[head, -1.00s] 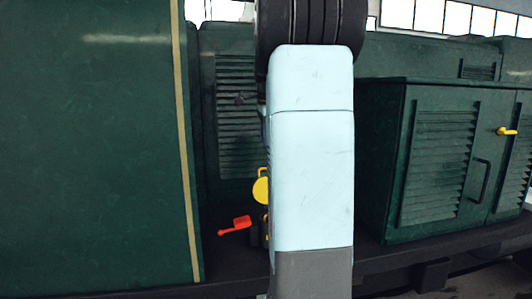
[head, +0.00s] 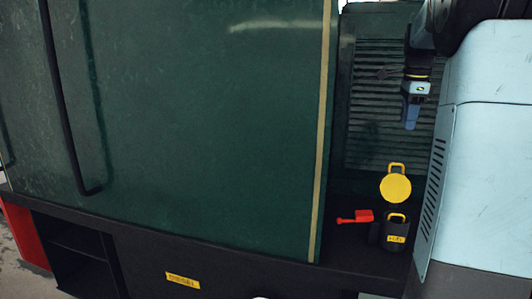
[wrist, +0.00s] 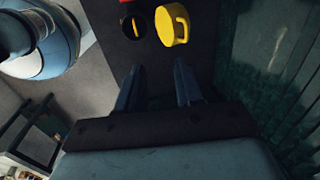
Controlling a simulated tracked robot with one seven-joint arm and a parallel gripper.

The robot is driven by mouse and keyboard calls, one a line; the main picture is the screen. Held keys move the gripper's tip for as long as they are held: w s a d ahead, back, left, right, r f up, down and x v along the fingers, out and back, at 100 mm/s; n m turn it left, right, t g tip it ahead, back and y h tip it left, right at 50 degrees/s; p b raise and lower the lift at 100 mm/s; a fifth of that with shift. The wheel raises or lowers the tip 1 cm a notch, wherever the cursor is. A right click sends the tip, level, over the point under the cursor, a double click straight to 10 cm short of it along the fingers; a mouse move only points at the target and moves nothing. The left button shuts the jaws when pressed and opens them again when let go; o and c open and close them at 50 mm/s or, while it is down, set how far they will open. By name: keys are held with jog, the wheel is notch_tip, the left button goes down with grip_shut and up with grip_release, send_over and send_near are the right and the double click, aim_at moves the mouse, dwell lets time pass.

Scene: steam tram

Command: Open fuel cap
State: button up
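The yellow fuel cap (head: 395,187), a round disc with a loop handle, stands raised and tilted back from the dark filler neck (head: 397,238). The neck's dark round mouth (wrist: 127,30) shows in the wrist view with a yellow piece in it, and the cap (wrist: 170,28) lies beside it. My gripper (head: 410,123) hangs above the cap in the head view, apart from it. In the wrist view my gripper (wrist: 157,75) has its two fingers spread with nothing between them. The cap's hinge is too small to make out.
A red lever (head: 356,217) sits left of the filler neck on the dark ledge. A large green tank wall (head: 200,130) with a yellow stripe stands to the left. A louvred green panel (head: 380,140) is behind my gripper.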

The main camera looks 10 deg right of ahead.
jog(key=s+a+f+n+t, duration=0.1)
jog(key=s+a+n, duration=0.4)
jog(key=a, duration=0.3)
jog(key=s+a+f+n+t, duration=0.1)
jog(key=s+a+f+n, duration=0.1)
jog(key=s+a+n, duration=0.5)
jog(key=s+a+f+n+t, duration=0.2)
jog(key=s+a+f+n, duration=0.8)
jog(key=a, duration=0.3)
jog(key=shift+s+n+y, duration=0.3)
jog(key=shift+s+n, duration=0.1)
jog(key=shift+s, duration=0.1)
jog(key=shift+s, duration=0.1)
